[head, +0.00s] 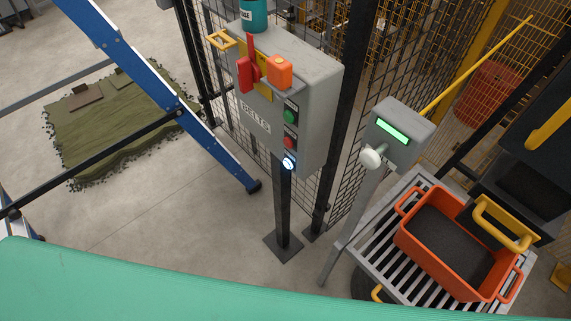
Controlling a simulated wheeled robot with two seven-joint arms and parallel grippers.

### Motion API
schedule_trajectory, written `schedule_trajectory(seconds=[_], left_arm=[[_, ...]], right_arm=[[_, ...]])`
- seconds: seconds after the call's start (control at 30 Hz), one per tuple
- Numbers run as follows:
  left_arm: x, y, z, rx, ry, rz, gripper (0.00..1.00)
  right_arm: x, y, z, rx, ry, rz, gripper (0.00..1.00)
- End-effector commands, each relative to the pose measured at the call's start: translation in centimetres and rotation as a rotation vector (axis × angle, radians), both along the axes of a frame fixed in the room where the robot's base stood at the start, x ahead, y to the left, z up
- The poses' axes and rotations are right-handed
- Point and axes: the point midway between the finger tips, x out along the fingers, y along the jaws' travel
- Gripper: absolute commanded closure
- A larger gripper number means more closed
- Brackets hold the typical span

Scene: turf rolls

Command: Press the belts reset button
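A grey control box (315,92) labelled BELTS stands on a dark post in front of the mesh fence. Its narrow front carries a green button (291,113), a red button (290,141) and, lowest, a small round button lit bluish white (288,163). The lettering beside these buttons is too small to read. Above them are a red switch handle (246,73) and an orange block (279,71) on a yellow plate. Neither of my grippers is in view, and nothing touches the box.
A second grey box (402,132) with a green display and a pale knob stands to the right. An orange crate (407,236) sits on a slatted stand. A blue-railed frame (160,87) stands left, beside a turf piece (103,118). Floor shows between the frame and the post.

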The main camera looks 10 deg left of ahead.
Motion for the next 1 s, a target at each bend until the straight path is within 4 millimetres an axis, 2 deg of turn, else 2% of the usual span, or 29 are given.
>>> schedule_trajectory(seconds=[0.07,0.53,0.57,1.0], left_arm=[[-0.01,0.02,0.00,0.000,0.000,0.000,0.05],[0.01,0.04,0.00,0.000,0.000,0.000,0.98],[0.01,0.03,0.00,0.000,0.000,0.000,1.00],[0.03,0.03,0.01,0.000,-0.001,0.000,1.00]], right_arm=[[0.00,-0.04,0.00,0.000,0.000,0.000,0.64],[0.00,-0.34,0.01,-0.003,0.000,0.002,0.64],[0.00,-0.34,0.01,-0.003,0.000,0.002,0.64],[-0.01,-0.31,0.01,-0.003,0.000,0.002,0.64]])
